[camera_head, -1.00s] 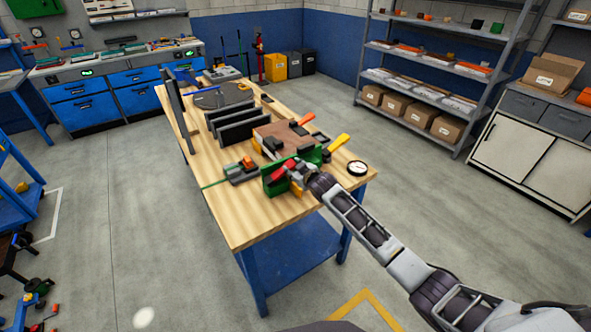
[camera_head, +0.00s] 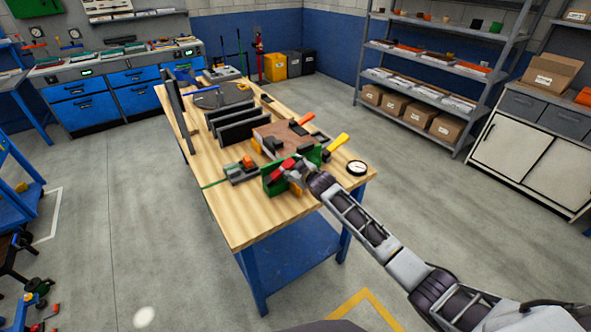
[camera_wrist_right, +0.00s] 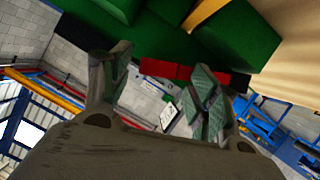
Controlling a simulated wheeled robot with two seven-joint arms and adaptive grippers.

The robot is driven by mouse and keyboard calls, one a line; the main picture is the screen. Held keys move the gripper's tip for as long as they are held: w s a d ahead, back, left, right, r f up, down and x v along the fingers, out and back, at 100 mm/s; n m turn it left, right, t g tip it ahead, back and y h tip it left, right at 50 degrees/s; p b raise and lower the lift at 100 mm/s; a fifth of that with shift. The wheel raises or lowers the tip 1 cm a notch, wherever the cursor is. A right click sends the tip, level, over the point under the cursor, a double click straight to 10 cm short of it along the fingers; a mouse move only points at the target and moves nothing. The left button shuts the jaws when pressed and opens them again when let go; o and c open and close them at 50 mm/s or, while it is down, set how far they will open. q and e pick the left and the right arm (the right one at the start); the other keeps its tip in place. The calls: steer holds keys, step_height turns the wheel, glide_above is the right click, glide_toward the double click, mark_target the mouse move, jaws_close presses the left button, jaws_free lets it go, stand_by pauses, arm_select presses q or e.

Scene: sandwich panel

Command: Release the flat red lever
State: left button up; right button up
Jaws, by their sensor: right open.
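The flat red lever (camera_head: 281,171) is on the near side of the green fixture (camera_head: 270,187) at the front of the wooden workbench. In the right wrist view the red lever (camera_wrist_right: 165,69) runs across beyond my fingertips, under the green block (camera_wrist_right: 215,30). One finger partly covers it. My right gripper (camera_wrist_right: 163,85) is open, with one finger toward each end of the lever. In the head view my right gripper (camera_head: 292,169) is right at the lever, and contact cannot be told. My left gripper is not in view.
The wooden workbench (camera_head: 235,225) has clear room at its front left. A round gauge (camera_head: 357,168) lies to the right. Dark upright plates (camera_head: 240,132) stand further back.

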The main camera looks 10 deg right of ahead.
steer(key=shift+s+r, duration=0.1)
steer(key=shift+s, duration=0.05)
steer(key=v, duration=1.1)
steer(key=shift+s, duration=0.3)
steer(key=shift+r, duration=0.1)
stand_by(0.7)
